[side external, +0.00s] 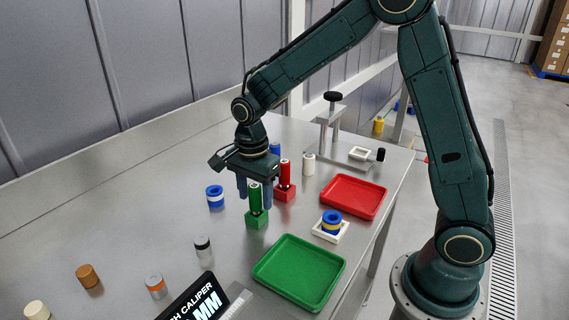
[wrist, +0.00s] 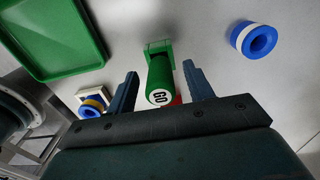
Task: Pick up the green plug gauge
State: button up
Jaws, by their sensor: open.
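The green plug gauge (side external: 254,198) stands upright in a green square holder (side external: 257,219) on the steel table. In the wrist view the plug gauge (wrist: 160,80) shows a white end marked "GO", with its green holder (wrist: 158,46) beyond it. My gripper (side external: 255,200) is open and points down at the plug gauge. In the wrist view its two blue fingers (wrist: 160,82) stand on either side of the gauge, with a gap visible on each side. Whether a finger touches it is not clear.
A red plug gauge (side external: 285,173) stands in a red holder (side external: 285,193) close behind. A green tray (side external: 262,268), a red tray (side external: 375,207) and a blue ring (side external: 215,196) lie around. A blue-yellow ring (side external: 332,220) sits on a white base. Several small cylinders stand front left.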

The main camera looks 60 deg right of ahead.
jog(key=shift+f, duration=1.05)
jog(key=shift+c, duration=0.2)
grip_shut()
